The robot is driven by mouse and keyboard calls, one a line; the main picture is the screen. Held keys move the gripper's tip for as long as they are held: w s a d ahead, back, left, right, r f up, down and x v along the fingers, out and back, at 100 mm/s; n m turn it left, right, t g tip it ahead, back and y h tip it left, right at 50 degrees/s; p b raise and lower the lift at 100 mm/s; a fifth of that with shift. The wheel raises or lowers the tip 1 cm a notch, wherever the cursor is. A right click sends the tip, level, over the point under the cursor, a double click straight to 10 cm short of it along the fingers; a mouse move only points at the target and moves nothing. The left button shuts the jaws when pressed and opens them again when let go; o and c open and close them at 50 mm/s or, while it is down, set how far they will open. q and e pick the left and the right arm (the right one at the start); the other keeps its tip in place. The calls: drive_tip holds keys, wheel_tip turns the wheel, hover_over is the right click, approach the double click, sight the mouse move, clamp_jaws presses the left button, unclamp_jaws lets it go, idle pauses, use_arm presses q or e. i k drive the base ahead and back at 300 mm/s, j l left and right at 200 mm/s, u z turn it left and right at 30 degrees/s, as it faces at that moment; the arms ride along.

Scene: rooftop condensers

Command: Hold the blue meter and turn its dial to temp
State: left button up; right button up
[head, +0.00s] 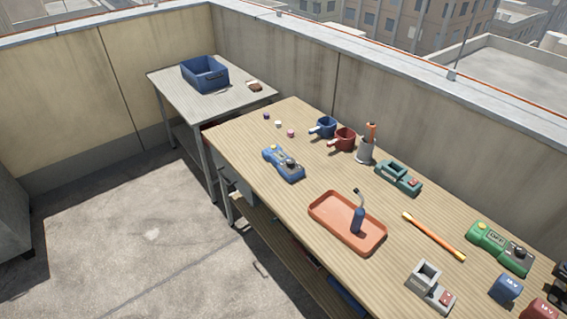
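The blue meter (284,164) lies on the wooden workbench, left of its middle and near the front edge. A dark round dial (290,161) shows on its upper face, toward its right end. The meter is too small in view for me to read the dial's marks or setting. Neither of my grippers is in view, and nothing touches the meter.
An orange tray (346,241) with a dark blue bottle-like tool (357,219) is right of the meter. A green meter (499,248) lies far right. The bench (240,145) around the blue meter is clear.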

sight(289, 162)
drive_tip(key=z, duration=0.55)
drive_tip(key=i+j+z, duration=0.3)
drive_tip(key=j+z, duration=0.25)
drive_tip(key=j, duration=0.25)
drive_tip(key=i+j+z, duration=0.15)
drive_tip(key=j+z, duration=0.15)
drive_tip(key=j, duration=0.2)
drive_tip(key=j+z, duration=0.3)
drive_tip(key=j, duration=0.15)
drive_tip(key=i, duration=0.05)
